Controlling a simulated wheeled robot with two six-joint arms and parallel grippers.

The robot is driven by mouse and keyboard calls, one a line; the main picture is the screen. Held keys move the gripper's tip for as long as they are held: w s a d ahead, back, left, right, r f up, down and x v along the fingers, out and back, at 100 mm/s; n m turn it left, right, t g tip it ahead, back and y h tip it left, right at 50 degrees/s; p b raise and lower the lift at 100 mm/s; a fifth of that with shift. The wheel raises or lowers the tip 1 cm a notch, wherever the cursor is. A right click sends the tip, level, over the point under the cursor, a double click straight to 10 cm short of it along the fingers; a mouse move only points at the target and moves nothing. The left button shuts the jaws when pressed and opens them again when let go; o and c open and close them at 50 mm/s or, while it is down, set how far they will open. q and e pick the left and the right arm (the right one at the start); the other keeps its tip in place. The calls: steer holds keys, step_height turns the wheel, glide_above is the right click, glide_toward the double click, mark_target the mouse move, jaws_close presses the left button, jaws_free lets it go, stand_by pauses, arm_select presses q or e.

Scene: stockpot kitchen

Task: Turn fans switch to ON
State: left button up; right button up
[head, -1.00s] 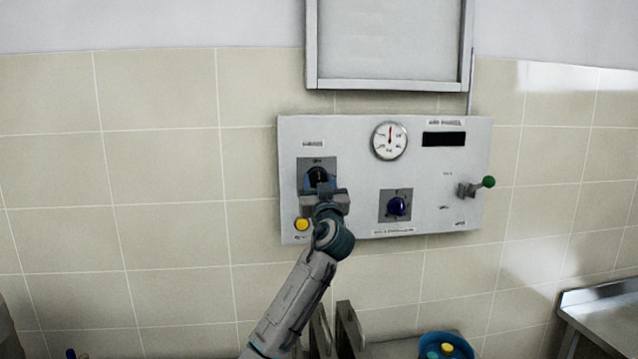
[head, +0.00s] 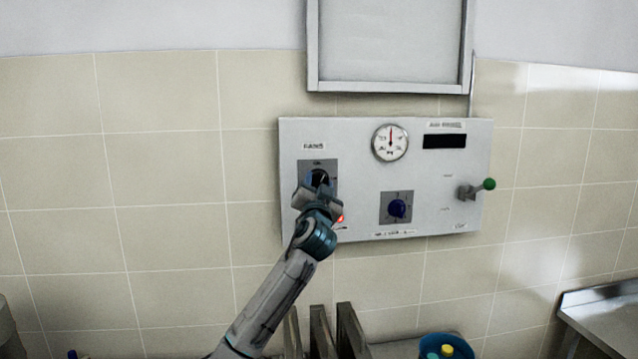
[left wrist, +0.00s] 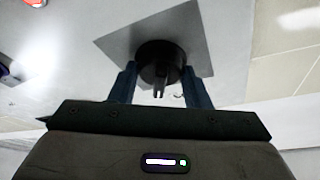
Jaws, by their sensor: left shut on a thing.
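The fans switch (head: 318,177) is a black rotary knob on a dark square plate, at the left of the grey wall panel (head: 440,215), under a small label. My left gripper (head: 317,188) is in front of it and hides its lower part. In the left wrist view my left gripper (left wrist: 160,88) has its two blue fingers on either side of the black knob (left wrist: 160,62), shut on it. The gripper is tilted in the head view. A small red light (head: 340,218) glows just right of my gripper. My right gripper is not in view.
The panel also carries a dial gauge (head: 390,143), a dark display (head: 444,141), a blue knob (head: 397,208) and a green-tipped lever (head: 488,184). Below stand upright slabs (head: 350,330), a blue container (head: 446,347) and a metal counter (head: 605,310) at right.

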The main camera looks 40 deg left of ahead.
arm_select(q)
steer(key=m, duration=0.1)
steer(key=m+h+p, duration=0.1)
steer(key=m+h, duration=0.1)
steer(key=shift+r+m+t+p, duration=0.25)
steer(key=shift+m+t+p, duration=0.05)
steer(key=shift+m+p, duration=0.1)
steer(key=shift+s+m+h+p, duration=0.1)
steer(key=shift+m+h+p, duration=0.25)
steer(key=shift+m, duration=0.75)
steer(key=m+h, duration=0.1)
steer(key=m, duration=0.3)
steer(key=shift+h, duration=0.35)
steer(key=shift+m+g+h, duration=0.5)
steer(key=shift+m+g, duration=0.3)
steer(key=shift+m, duration=1.1)
steer(key=shift+f, duration=0.1)
steer(key=o, duration=1)
